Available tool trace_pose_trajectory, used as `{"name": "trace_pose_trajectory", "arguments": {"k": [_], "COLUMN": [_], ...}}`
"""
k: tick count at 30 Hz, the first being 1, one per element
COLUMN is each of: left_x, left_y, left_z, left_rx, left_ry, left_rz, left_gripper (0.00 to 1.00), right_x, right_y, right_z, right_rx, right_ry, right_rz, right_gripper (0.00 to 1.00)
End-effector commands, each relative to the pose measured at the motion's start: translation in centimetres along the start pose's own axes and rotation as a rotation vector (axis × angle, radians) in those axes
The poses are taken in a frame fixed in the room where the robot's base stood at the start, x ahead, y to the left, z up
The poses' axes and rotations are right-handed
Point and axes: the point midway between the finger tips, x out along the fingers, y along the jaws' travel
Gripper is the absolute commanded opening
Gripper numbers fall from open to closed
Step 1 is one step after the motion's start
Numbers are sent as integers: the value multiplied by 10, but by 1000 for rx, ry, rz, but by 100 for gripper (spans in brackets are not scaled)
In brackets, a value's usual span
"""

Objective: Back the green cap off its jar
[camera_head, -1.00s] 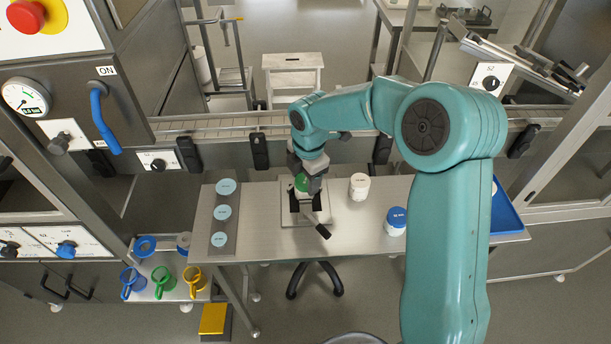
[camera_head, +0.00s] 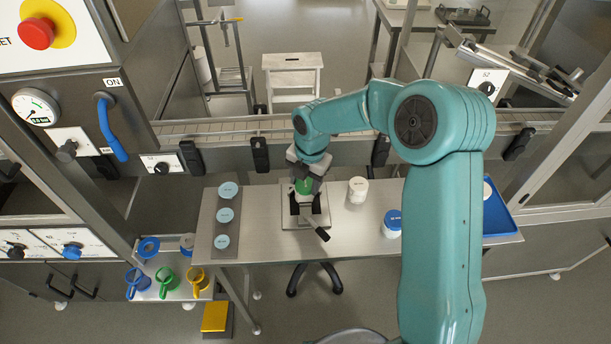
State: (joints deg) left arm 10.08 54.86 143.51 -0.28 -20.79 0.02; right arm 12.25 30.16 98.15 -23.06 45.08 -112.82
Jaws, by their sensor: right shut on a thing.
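The green cap (camera_head: 303,187) is in the middle of the camera_head view, above a clamp-like holder with a dark handle (camera_head: 322,234). My right gripper (camera_head: 304,182) comes down on it from above and is shut on it. The jar under the cap shows only as a small pale part (camera_head: 306,198) between the dark jaws of the holder. I cannot tell whether cap and jar still touch. The holder stands on a light plate (camera_head: 289,219) on the steel table. My left gripper is not in view.
A white jar (camera_head: 358,190) and a blue-capped jar (camera_head: 392,223) stand to the right on the table (camera_head: 350,237). A blue tray (camera_head: 497,216) lies at the right end. A strip with several pale blue discs (camera_head: 222,241) lies left. Coloured rings and mugs sit on a low shelf.

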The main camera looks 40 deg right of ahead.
Motion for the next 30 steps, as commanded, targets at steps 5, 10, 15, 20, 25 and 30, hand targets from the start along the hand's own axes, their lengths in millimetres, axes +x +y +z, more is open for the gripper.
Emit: {"name": "trace_pose_trajectory", "arguments": {"k": [5, 10, 15, 20, 25, 30], "left_x": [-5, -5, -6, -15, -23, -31], "left_y": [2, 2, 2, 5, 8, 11], "left_z": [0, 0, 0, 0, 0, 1], "left_rx": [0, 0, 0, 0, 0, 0], "left_ry": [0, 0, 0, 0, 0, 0], "left_rz": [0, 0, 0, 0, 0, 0], "left_gripper": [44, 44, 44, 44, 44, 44], "right_x": [0, 1, 0, -2, -2, -2], "right_y": [0, 0, 0, 0, 0, 0], "right_z": [0, -1, -1, 0, 0, 0], "right_rx": [-70, -76, -86, -185, -322, -463], "right_ry": [10, 10, 11, 22, 35, 50], "right_rz": [-1, -1, -1, -2, -2, -2], "right_gripper": [26, 26, 26, 26, 26, 26]}}
